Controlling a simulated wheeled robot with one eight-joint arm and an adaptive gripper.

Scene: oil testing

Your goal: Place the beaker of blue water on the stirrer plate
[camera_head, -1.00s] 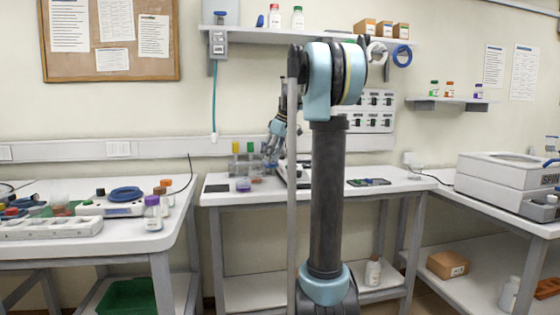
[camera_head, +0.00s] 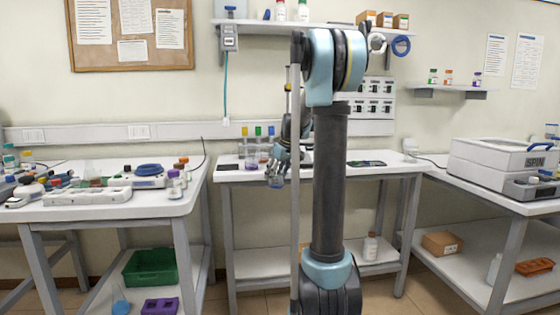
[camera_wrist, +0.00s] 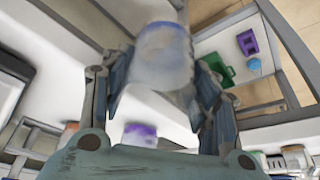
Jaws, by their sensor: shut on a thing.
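My gripper (camera_head: 277,170) is shut on a clear beaker (camera_wrist: 163,60), which sits between the two fingers in the wrist view. A blue-violet tint shows at one end of it. In the head view the held beaker (camera_head: 275,181) is small and bluish, in front of the back table's edge. A second beaker with purple contents (camera_wrist: 140,133) shows beyond the fingers, apart from them; it stands on the back table in the head view (camera_head: 251,161). I cannot pick out the stirrer plate with certainty; my arm covers part of the back table.
The back table (camera_head: 345,178) bears a dark flat pad (camera_head: 228,167) at its left and several colour-capped bottles behind. The left table (camera_head: 60,212) is crowded. A floor gap separates the tables. A green bin (camera_head: 150,267) lies on the lower left shelf; a centrifuge (camera_head: 500,160) stands right.

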